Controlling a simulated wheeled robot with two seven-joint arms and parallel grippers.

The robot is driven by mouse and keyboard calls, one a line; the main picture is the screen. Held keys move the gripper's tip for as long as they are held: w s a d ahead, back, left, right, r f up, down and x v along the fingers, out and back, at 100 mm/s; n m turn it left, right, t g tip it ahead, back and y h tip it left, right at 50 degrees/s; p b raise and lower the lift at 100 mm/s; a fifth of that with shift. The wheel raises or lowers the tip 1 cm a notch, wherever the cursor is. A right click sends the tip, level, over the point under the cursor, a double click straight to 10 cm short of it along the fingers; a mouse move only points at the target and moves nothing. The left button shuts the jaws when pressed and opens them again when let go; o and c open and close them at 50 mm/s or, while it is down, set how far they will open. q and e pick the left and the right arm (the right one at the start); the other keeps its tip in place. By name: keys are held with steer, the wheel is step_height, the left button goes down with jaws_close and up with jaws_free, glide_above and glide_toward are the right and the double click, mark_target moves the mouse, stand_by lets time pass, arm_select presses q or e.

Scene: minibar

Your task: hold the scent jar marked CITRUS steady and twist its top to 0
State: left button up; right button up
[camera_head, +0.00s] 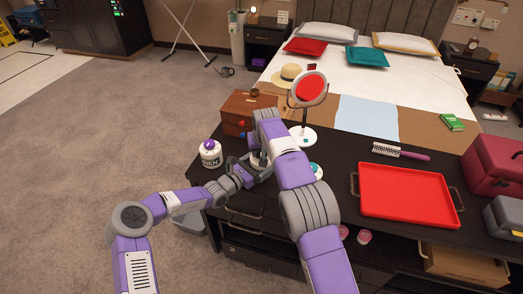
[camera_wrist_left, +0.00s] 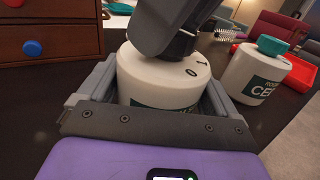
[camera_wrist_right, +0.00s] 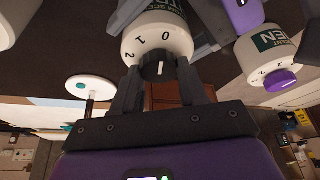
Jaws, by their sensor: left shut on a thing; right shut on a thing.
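A white scent jar (camera_wrist_left: 150,82) stands on the dark tabletop between the fingers of my left gripper (camera_wrist_left: 160,92), which is shut around its body. My right gripper (camera_wrist_right: 160,78) comes from above and is shut on the jar's dark top (camera_wrist_right: 159,67). In the right wrist view the jar's face (camera_wrist_right: 148,40) shows 0, 1 and 2. The white line on the top points roughly at the 0. In the head view my arms mostly hide this jar.
A white jar with a purple top (camera_head: 211,154) stands to the left, and a teal-topped jar (camera_wrist_left: 256,75) stands close on the other side. A wooden drawer box (camera_head: 243,108), round mirror (camera_head: 309,88), hairbrush (camera_head: 400,151) and red tray (camera_head: 405,190) are also on the table.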

steer(key=shift+m+h, duration=0.3)
steer(key=shift+m, duration=0.5)
steer(key=o, duration=1.1)
steer(key=shift+r, duration=0.1)
steer(key=v, duration=1.2)
steer(key=shift+s+a, duration=0.1)
arm_select(q)
steer(key=o, duration=0.8)
steer(key=shift+o, duration=0.2)
